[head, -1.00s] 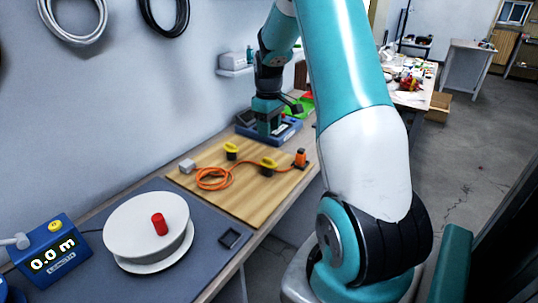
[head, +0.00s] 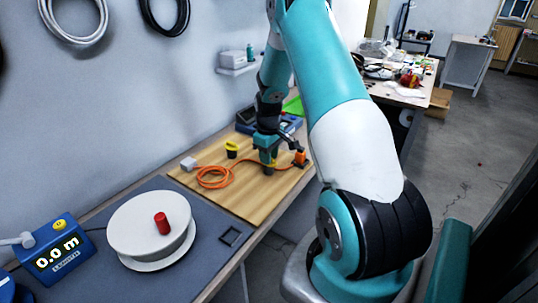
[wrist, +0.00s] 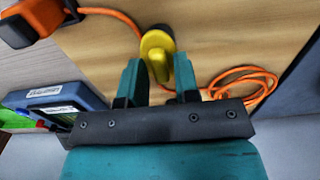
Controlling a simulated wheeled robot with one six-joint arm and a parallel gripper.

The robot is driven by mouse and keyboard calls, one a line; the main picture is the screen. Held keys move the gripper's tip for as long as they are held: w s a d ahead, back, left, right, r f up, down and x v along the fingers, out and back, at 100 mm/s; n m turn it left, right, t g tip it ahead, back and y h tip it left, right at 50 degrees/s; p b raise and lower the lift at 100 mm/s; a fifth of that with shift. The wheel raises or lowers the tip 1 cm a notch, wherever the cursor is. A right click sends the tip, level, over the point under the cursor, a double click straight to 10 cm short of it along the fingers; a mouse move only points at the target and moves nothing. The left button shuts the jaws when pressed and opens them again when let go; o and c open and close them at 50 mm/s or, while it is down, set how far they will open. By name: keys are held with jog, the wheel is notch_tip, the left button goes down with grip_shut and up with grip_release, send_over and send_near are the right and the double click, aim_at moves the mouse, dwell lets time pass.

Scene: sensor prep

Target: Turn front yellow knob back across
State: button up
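The front yellow knob (wrist: 156,48) stands on its dark round base on the wooden board (wrist: 225,40), just ahead of my fingertips in the wrist view. Its yellow handle points back toward the gap between the fingers. My gripper (wrist: 159,68) is open, one finger at either side of the handle; I cannot tell whether they touch it. In the head view my gripper (head: 267,158) is down over this knob and hides most of it. The other yellow knob (head: 232,147) stands farther left on the board, on its own black base.
An orange cable (head: 214,178) runs coiled across the board to an orange and black plug (head: 300,158) at the right. A blue device (head: 288,123) stands behind the board. A white reel (head: 130,222) and a blue length counter (head: 58,246) stand at the front left.

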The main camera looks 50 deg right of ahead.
grip_shut()
jog(key=shift+m, duration=0.3)
jog(key=m, duration=0.7)
jog(key=shift+b, duration=0.35)
jog(key=m, duration=0.5)
jog(key=shift+m, duration=0.3)
jog(key=m, duration=0.4)
jog(key=shift+w+r+m, duration=0.1)
jog(key=shift+m, duration=0.5)
jog(key=shift+d, duration=0.1)
